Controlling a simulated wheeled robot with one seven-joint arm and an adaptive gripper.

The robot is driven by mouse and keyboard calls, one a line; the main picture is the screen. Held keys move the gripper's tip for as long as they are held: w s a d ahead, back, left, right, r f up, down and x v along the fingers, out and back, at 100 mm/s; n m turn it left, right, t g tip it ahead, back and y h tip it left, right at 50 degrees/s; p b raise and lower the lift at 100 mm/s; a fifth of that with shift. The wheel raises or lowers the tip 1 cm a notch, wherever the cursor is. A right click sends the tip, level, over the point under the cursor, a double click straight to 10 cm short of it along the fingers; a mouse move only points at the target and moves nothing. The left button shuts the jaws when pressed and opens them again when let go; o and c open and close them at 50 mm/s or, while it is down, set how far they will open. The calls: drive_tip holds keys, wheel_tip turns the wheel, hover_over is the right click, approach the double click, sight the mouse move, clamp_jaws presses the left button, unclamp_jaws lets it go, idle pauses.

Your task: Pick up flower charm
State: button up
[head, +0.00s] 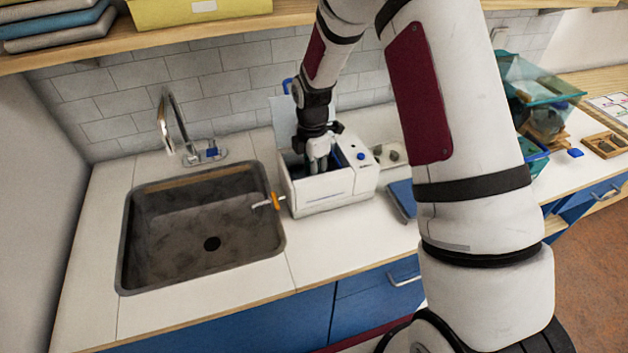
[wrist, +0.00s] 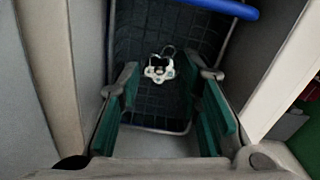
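The flower charm (wrist: 159,69) is a small pale, flower-shaped piece with a dark centre and a loop at its top. In the wrist view it lies on the dark mesh bottom of a basket (wrist: 125,45). My gripper (wrist: 162,88) is open above it, with one green-padded finger on each side of the charm and nothing between the pads. In the head view my gripper (head: 318,165) reaches down into the white box-shaped machine (head: 335,190) on the counter. The charm is hidden in that view.
A blue handle bar (wrist: 215,7) crosses the basket's far end. Pale machine walls stand close on both sides. A sink (head: 205,230) with a faucet (head: 170,125) lies left of the machine. An orange-handled tool (head: 274,201) is at the sink's edge. Teal bins (head: 535,80) stand at right.

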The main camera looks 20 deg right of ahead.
drive_tip(key=shift+f, duration=0.55)
drive_tip(key=c, duration=0.6)
